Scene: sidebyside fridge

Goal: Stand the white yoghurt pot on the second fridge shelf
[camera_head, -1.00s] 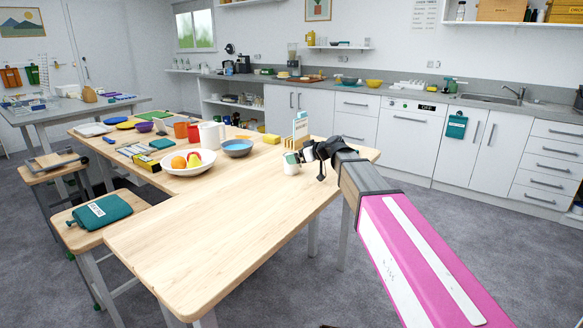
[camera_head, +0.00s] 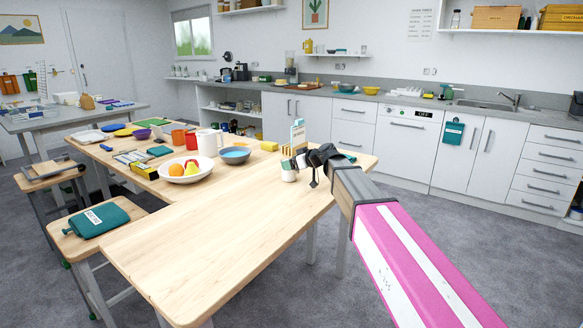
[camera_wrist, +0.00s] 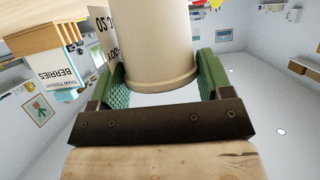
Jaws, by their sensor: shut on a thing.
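The white yoghurt pot (camera_head: 289,174) is at the far right end of the wooden table in the head view. My gripper (camera_head: 298,164) is shut on it. In the wrist view the pale pot (camera_wrist: 155,45) stands between the two green fingers of my gripper (camera_wrist: 162,85), one on each side. The head view does not clearly show whether the pot touches the tabletop. No fridge or fridge shelf shows in either view.
A card holder (camera_head: 297,135) stands close behind the pot; its berries card (camera_wrist: 57,75) shows in the wrist view. The table's near part is clear.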

